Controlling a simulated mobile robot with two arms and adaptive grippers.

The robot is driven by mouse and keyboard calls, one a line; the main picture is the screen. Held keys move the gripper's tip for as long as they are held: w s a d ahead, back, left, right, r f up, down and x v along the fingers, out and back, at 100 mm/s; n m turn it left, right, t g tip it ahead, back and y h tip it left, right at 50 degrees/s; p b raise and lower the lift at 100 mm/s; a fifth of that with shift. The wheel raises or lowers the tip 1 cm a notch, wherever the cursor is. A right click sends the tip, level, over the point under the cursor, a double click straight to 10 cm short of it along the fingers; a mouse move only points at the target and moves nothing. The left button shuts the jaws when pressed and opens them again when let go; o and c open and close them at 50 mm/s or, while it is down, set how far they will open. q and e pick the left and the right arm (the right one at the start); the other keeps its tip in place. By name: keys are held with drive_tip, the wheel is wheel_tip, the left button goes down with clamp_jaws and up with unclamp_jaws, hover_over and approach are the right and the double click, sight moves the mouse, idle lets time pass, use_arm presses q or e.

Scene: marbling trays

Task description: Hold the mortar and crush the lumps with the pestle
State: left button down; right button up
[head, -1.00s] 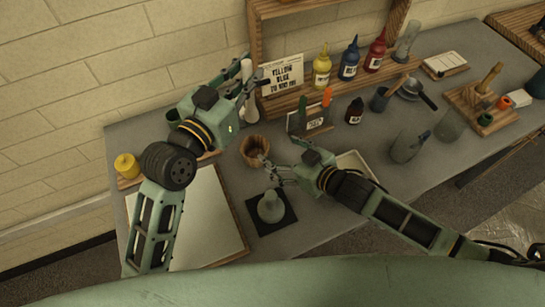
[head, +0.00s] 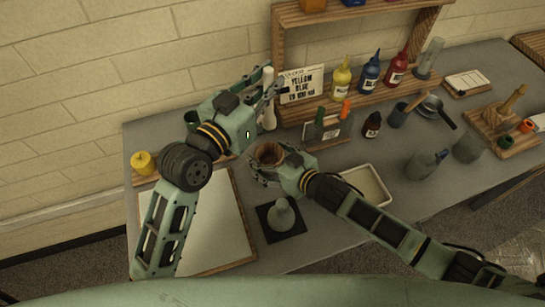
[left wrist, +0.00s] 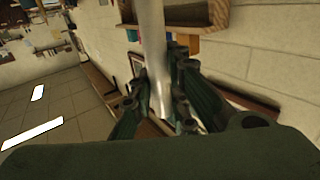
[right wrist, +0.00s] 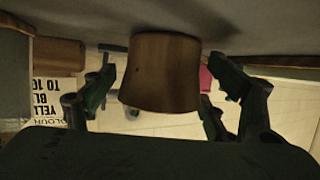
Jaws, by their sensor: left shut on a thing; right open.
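The mortar (head: 268,152), a brown wooden cup, stands upright on the grey table. It fills the middle of the right wrist view (right wrist: 160,72), where it appears upside down. My right gripper (head: 266,166) is open, with one finger on each side of the mortar. In the right wrist view gaps show between the fingers and its wall. My left gripper (head: 268,92) is shut on the pestle (head: 268,112), a pale, smooth rod held roughly upright above and behind the mortar. The pestle also shows in the left wrist view (left wrist: 153,45). Lumps inside the mortar cannot be made out.
A grey flask-like object (head: 282,215) on a black pad stands in front of the mortar. A white tray (head: 378,200) lies to the right. A rack (head: 325,143) with coloured handles and a wooden shelf (head: 300,112) with bottles stand behind. A board with a pale sheet (head: 215,240) lies front left.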

drive_tip(key=c, duration=1.4)
drive_tip(key=shift+o, duration=0.2)
idle(0.3)
use_arm(q)
wheel_tip(320, 180, down, 16)
idle(1.3)
